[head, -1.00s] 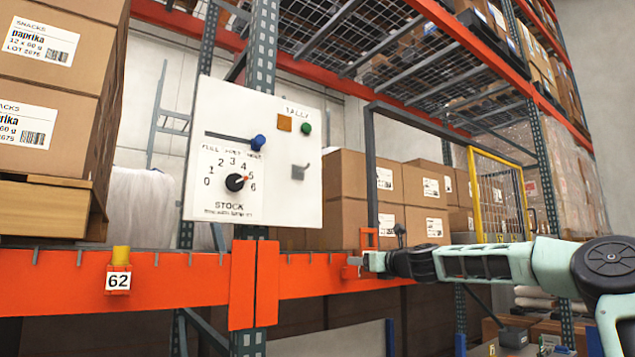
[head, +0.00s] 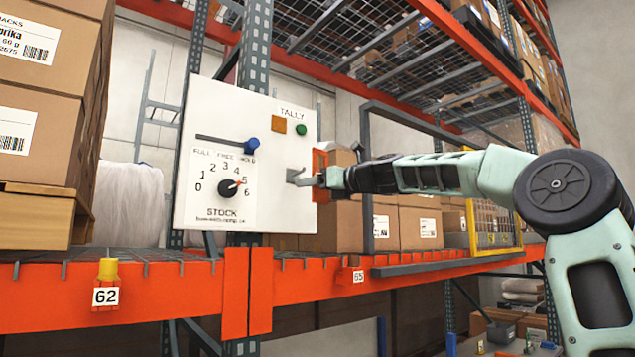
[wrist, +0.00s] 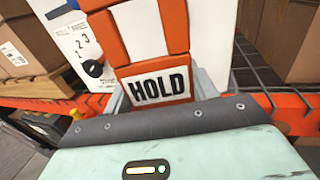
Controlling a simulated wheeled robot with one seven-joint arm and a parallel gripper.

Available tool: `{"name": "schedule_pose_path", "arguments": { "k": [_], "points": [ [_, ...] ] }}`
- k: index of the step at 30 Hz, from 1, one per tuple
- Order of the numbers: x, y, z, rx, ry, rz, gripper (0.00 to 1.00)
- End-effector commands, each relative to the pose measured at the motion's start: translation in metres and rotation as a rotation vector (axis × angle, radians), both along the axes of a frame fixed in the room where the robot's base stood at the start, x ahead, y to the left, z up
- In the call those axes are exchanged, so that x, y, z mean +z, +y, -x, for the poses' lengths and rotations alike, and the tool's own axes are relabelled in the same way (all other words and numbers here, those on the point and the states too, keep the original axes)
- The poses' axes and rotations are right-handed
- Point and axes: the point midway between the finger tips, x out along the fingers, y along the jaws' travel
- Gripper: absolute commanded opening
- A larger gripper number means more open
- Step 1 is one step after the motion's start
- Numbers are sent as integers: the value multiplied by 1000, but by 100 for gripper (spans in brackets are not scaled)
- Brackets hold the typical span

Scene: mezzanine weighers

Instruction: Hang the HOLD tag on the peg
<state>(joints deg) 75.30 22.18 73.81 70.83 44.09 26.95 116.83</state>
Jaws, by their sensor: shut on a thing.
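The HOLD tag is orange with a white panel and a black-lettered HOLD label; it fills the upper middle of the wrist view (wrist: 178,50). In the head view the orange tag (head: 321,160) shows edge-on by the right edge of the white board (head: 265,205). My gripper (head: 318,178) is shut on the tag. The grey peg (head: 293,174) sticks out of the board's right part, just left of my fingertips. In the wrist view the tag hides the peg. I cannot tell whether the tag touches the peg.
An orange rack beam (head: 180,293) runs below. Cartons (head: 398,222) stand behind my arm at right, and stacked cartons (head: 48,110) at left.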

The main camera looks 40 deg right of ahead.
Motion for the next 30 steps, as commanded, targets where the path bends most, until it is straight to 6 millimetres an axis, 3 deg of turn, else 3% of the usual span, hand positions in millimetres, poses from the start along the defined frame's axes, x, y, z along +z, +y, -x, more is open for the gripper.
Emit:
{"name": "schedule_pose_path", "arguments": {
  "k": [30],
  "points": [
    [-3,2,-59,1,0,1,35]
  ]
}}
